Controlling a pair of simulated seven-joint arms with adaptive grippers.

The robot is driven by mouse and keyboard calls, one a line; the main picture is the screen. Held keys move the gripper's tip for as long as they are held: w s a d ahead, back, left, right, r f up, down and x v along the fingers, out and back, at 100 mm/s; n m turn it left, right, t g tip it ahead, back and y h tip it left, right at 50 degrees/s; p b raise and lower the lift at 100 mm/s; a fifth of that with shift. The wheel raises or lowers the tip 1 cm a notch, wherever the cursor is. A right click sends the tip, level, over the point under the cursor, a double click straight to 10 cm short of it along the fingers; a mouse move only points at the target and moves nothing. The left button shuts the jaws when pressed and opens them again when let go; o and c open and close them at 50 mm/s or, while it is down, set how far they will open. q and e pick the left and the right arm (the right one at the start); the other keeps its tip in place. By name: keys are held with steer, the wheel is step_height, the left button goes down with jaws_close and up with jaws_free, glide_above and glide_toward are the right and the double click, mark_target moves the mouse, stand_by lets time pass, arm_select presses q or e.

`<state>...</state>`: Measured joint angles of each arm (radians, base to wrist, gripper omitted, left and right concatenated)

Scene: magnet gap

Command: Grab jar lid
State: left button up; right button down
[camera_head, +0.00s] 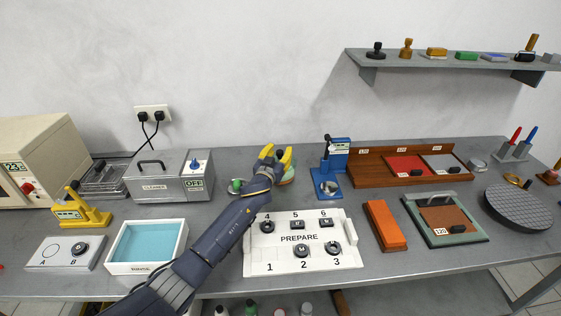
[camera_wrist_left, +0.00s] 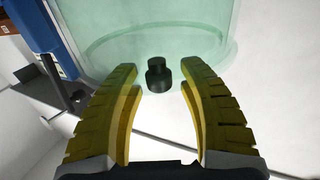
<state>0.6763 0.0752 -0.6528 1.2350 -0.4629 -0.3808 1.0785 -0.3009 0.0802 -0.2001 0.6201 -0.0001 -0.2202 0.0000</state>
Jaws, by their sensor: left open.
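A translucent green glass jar (camera_wrist_left: 100,30) fills the top of the left wrist view. A small dark knob (camera_wrist_left: 157,74) stands out from it, apparently the handle of the jar lid. In the head view the jar (camera_head: 288,174) is mostly hidden behind my left gripper (camera_head: 277,154), at the back middle of the bench. My left gripper's yellow fingers are open, one on each side of the knob, with a visible gap on both sides in the left wrist view (camera_wrist_left: 160,80). My right gripper is not in view.
A blue stand (camera_head: 327,182) is just right of the jar, and a grey cleaner box (camera_head: 168,178) is to its left. The white PREPARE board (camera_head: 300,238) lies in front, beside my left arm. A blue-filled tray (camera_head: 146,242) is at the left front.

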arm_select(q)
jaws_close()
steer(key=shift+r, duration=0.1)
stand_by(0.6)
